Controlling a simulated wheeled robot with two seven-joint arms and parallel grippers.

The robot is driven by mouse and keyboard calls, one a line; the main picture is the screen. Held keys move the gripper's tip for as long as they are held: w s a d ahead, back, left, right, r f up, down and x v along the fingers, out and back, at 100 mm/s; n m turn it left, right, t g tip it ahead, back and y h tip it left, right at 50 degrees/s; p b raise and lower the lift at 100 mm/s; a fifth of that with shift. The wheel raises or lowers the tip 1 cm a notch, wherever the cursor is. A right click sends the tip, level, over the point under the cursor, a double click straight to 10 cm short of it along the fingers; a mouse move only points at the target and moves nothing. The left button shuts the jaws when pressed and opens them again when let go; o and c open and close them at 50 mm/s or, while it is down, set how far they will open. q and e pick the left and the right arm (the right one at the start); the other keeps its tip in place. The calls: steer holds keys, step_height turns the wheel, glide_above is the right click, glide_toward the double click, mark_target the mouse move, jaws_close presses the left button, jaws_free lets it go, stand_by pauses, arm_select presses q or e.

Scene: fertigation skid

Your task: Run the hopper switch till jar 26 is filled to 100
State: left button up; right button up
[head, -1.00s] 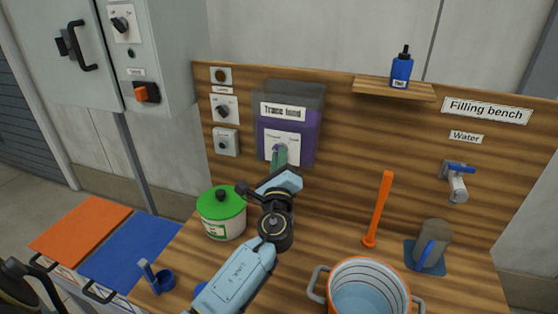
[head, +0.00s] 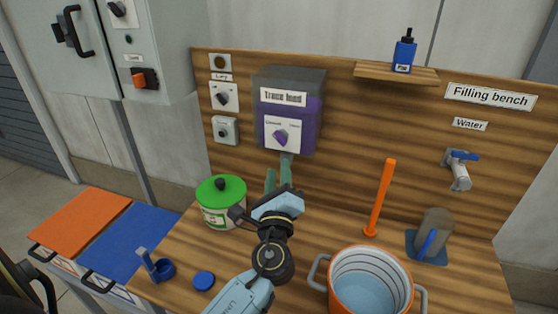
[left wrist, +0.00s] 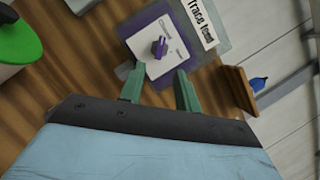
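The hopper (head: 290,85) is a purple-filled box with a grey top and a blurred label, mounted on the wooden back panel. Its purple switch knob (head: 280,138) sits on a white plate and looks turned at a slant; it also shows in the left wrist view (left wrist: 159,47). A short grey spout (head: 287,157) shows under the hopper. My left gripper (head: 278,172) is open and empty, just below and in front of the knob, apart from it. Its two green fingers show spread in the left wrist view (left wrist: 158,84). I cannot pick out a jar marked 26. My right gripper is not in view.
A green-lidded pot (head: 221,208) stands left of my gripper. An orange pot (head: 408,287), an orange stick (head: 379,200), a grey jug (head: 438,222) and a blue cap (head: 204,280) are on the bench. Other switches (head: 224,97) are left of the hopper.

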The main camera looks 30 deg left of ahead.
arm_select(q)
steer(key=b+v, duration=0.1)
steer(key=v, duration=0.3)
steer(key=shift+s+d+f, duration=0.1)
steer(key=shift+s+d, duration=0.1)
steer(key=shift+s, duration=0.1)
